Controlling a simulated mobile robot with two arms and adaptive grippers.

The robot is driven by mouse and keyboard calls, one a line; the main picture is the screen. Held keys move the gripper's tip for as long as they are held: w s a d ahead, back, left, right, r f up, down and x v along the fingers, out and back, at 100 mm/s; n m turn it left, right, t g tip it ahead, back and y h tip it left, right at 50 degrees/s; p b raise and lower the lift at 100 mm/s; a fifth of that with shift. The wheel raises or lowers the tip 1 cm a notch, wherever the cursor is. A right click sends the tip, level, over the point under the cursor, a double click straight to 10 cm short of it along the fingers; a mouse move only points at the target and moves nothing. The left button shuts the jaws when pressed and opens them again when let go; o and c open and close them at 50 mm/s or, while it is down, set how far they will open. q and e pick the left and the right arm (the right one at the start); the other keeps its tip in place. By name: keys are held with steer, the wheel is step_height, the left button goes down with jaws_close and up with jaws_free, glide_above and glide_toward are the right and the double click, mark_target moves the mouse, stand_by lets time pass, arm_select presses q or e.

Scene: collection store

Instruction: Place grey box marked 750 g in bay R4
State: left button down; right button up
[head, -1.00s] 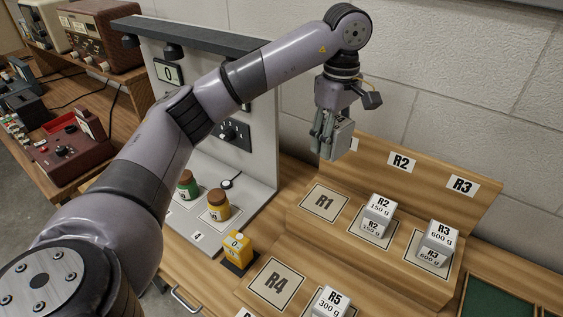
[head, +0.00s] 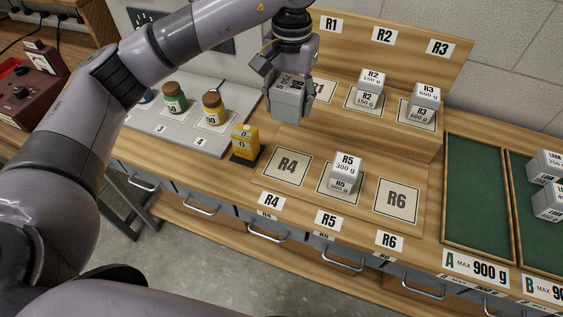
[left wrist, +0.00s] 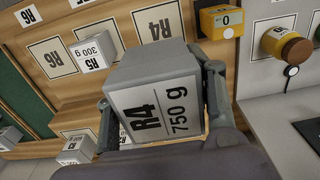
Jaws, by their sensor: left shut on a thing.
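The grey box marked R4 750 g (head: 290,99) hangs in my left gripper (head: 289,84), in the air above the rack. It fills the middle of the left wrist view (left wrist: 155,95), between the two fingers of my left gripper (left wrist: 160,120). Bay R4 (head: 287,167) is a pale empty square on the lower step, below the held box in the head view. It shows partly behind the box in the left wrist view (left wrist: 157,20). My right gripper is in no view.
Beside bay R4 are a yellow block reading 0 (head: 245,141) on a dark pad and the R5 300 g box (head: 346,171). Bay R6 (head: 397,201) is empty. R2 (head: 370,88) and R3 (head: 423,101) boxes stand on the upper step. Green tray A (head: 478,195) is empty.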

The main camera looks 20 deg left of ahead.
arm_select(q)
steer(key=p, duration=0.3)
glide_above(288, 165)
step_height(288, 165, down, 13)
steer(key=shift+r, duration=0.1)
steer(key=shift+f+p, duration=0.5)
steer(key=shift+f, duration=2.1)
steer(key=shift+f+b, duration=0.15)
steer(key=shift+b, duration=0.15)
steer(key=c, duration=0.7)
jaws_free()
